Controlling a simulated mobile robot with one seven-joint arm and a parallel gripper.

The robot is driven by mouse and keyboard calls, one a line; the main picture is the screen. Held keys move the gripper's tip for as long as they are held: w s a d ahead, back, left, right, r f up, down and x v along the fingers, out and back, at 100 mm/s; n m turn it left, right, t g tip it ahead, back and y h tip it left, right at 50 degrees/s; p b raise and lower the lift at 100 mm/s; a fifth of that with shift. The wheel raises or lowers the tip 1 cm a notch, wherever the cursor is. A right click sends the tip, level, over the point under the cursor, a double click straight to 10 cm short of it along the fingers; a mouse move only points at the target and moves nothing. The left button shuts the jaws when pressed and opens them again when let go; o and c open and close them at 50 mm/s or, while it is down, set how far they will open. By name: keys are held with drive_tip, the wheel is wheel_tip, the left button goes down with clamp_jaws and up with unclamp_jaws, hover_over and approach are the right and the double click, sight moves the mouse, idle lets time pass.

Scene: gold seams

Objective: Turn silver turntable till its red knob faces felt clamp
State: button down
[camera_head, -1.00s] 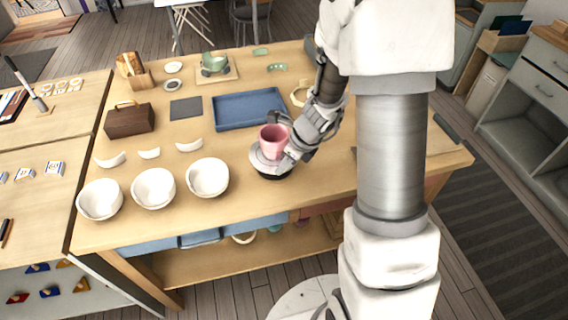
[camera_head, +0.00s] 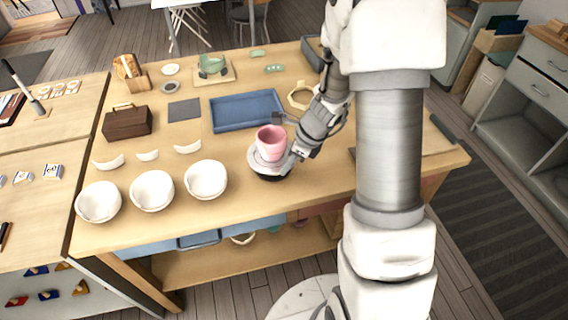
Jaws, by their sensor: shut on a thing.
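The silver turntable (camera_head: 256,162) is a round pale disc on a dark base near the table's front edge. A pink cup (camera_head: 270,146) stands upright on it. My gripper (camera_head: 286,139) is at the right side of the cup, one finger behind it and the other low at its front right. It appears shut on the cup, though the contact is partly hidden. I cannot make out the red knob. I cannot tell for sure which thing is the felt clamp; a green piece (camera_head: 212,66) sits on a wooden board at the back.
Several white bowls (camera_head: 152,190) stand left of the turntable, with pale curved shards behind them. A blue tray (camera_head: 246,110) lies just behind the turntable. A brown box (camera_head: 127,121) and a dark grey mat (camera_head: 184,110) lie farther left. A pale ring (camera_head: 301,96) lies behind my gripper.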

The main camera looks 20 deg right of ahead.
drive_tip(key=shift+w+d+n+g+y+p, duration=0.2)
drive_tip(key=shift+w+d+n+g+p, duration=0.15)
drive_tip(key=shift+d+n, duration=0.55)
drive_tip(key=shift+w+d+n+g+y+p, duration=0.3)
drive_tip(key=shift+d+n+g, duration=0.2)
drive_tip(key=shift+n, duration=0.8)
drive_tip(key=shift+w+d+n+g+p, duration=0.15)
drive_tip(key=shift+w+d+n+g, duration=0.25)
drive_tip(key=shift+n, duration=0.4)
drive_tip(key=shift+w+d+n+g+p, duration=0.25)
drive_tip(key=shift+w+n, duration=0.2)
drive_tip(key=shift+n, duration=0.35)
drive_tip(key=shift+w+d+n+g+p, duration=0.1)
drive_tip(key=shift+w+d+n+g, duration=0.1)
drive_tip(key=shift+w+d+n, duration=0.45)
drive_tip(key=shift+w+d+n+g+h, duration=0.15)
drive_tip(key=shift+w+n+g, duration=0.3)
drive_tip(key=shift+n, duration=0.6)
drive_tip(key=shift+w+n+g+h, duration=0.25)
drive_tip(key=shift+w+n, duration=0.35)
drive_tip(key=shift+n, duration=0.4)
drive_tip(key=shift+w+n+g+h, duration=0.35)
drive_tip(key=shift+w+n, duration=0.45)
drive_tip(key=shift+n, duration=0.5)
drive_tip(key=shift+w, duration=0.15)
drive_tip(key=c, duration=0.8)
unclamp_jaws()
drive_tip(key=shift+c, duration=0.2)
